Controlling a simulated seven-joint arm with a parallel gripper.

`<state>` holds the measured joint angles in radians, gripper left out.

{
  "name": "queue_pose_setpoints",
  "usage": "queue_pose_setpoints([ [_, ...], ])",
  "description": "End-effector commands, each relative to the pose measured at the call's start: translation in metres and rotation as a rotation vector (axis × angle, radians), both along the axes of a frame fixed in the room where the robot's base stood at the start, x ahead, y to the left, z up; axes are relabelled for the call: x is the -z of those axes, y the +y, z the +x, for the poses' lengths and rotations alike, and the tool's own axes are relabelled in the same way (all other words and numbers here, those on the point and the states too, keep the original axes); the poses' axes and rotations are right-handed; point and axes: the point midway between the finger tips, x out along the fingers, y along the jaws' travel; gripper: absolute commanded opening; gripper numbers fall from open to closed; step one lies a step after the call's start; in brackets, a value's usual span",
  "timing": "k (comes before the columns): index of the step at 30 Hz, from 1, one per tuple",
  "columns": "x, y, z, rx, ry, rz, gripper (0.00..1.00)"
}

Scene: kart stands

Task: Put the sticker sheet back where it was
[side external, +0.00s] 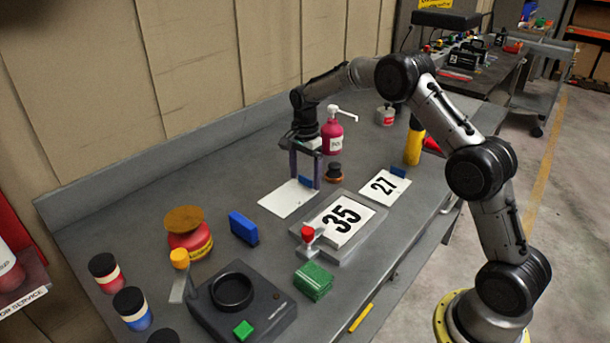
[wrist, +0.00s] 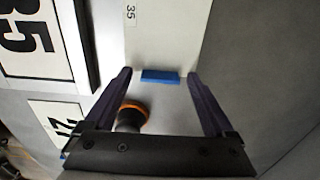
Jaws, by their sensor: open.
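A white sheet (side external: 286,199) with a blue tab (side external: 305,181) lies on the grey bench. In the wrist view, the white sheet (wrist: 162,45) shows a small printed 35, and its blue tab (wrist: 160,77) sits between my fingertips. My gripper (side external: 305,183) is open, pointing down over the tab end, one finger on each side with gaps; it also shows in the wrist view (wrist: 160,73). A sheet marked 35 (side external: 341,219) lies on a grey tray (side external: 310,253). A sheet marked 27 (side external: 383,187) with a blue tab lies to its right.
A dark knob with an orange base (side external: 334,173) stands close behind my gripper. A pink pump bottle (side external: 332,137) and a yellow cylinder (side external: 413,147) stand farther back. A blue block (side external: 243,228), green block (side external: 313,281), red pot (side external: 188,237) and black device (side external: 240,305) stand nearer.

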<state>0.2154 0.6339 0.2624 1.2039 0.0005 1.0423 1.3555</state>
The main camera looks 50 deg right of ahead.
Motion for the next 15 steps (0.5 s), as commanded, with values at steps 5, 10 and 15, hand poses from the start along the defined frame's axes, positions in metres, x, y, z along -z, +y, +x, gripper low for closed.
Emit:
queue_pose_setpoints([
  [5, -0.017, 0.0, 0.001, 0.0, -0.004, -0.001, 0.89],
  [10, -0.051, 0.0, 0.001, 0.0, -0.007, -0.001, 0.89],
  [15, -0.085, 0.0, 0.001, 0.0, -0.005, -0.001, 0.89],
])
